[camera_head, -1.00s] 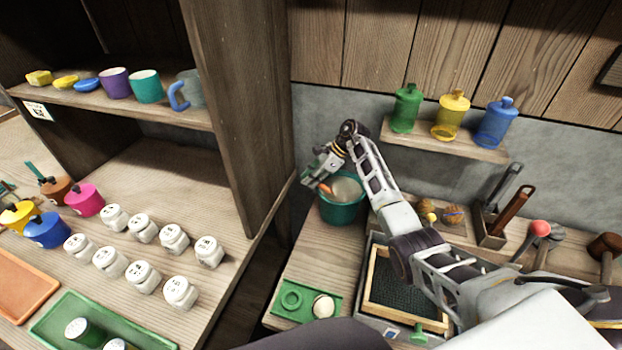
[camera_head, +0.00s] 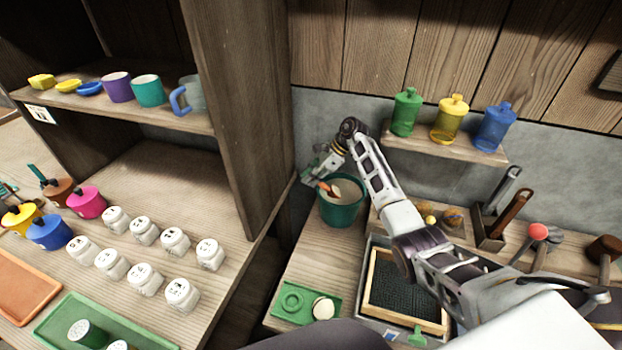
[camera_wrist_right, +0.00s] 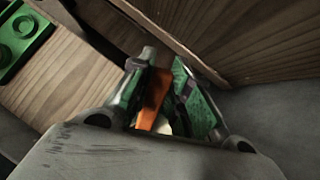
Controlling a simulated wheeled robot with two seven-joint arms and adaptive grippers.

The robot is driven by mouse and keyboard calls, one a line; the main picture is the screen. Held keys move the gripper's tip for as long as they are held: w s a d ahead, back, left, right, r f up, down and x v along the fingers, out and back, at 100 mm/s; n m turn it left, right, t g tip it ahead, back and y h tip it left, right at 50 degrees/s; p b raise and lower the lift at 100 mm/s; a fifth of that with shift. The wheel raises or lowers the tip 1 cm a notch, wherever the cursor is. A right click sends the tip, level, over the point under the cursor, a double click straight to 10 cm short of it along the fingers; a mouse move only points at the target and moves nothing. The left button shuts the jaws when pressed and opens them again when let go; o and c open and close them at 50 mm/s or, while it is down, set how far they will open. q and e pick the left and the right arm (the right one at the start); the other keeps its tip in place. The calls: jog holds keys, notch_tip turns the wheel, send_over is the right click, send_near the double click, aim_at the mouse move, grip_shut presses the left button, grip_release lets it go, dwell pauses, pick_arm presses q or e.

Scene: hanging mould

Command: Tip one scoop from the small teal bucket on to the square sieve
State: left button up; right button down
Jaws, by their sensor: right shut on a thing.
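The small teal bucket (camera_head: 341,214) stands on the wooden bench against the wall, with pale material inside. My right gripper (camera_head: 322,178) is at the bucket's upper left rim, shut on an orange scoop (camera_head: 329,189). The orange handle (camera_wrist_right: 153,100) shows between the green finger pads in the right wrist view; the scoop's bowl is mostly hidden there. The square sieve (camera_head: 375,277), a wooden frame with dark mesh, lies in a grey tray in front of the bucket, partly behind my right arm. My left gripper is not in view.
A green tray (camera_head: 279,309) with a ring and a round pale piece lies left of the sieve. A small shelf (camera_head: 432,143) with green, yellow and blue bottles hangs above. A tool holder (camera_head: 487,240) stands right. A tall shelf panel (camera_head: 236,120) rises left of the bucket.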

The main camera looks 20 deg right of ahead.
jog(key=shift+r+p, duration=0.85)
jog(key=shift+r, duration=1.05)
jog(key=shift+r+p, duration=0.5)
jog(key=shift+r, duration=0.85)
jog(key=shift+s, duration=0.15)
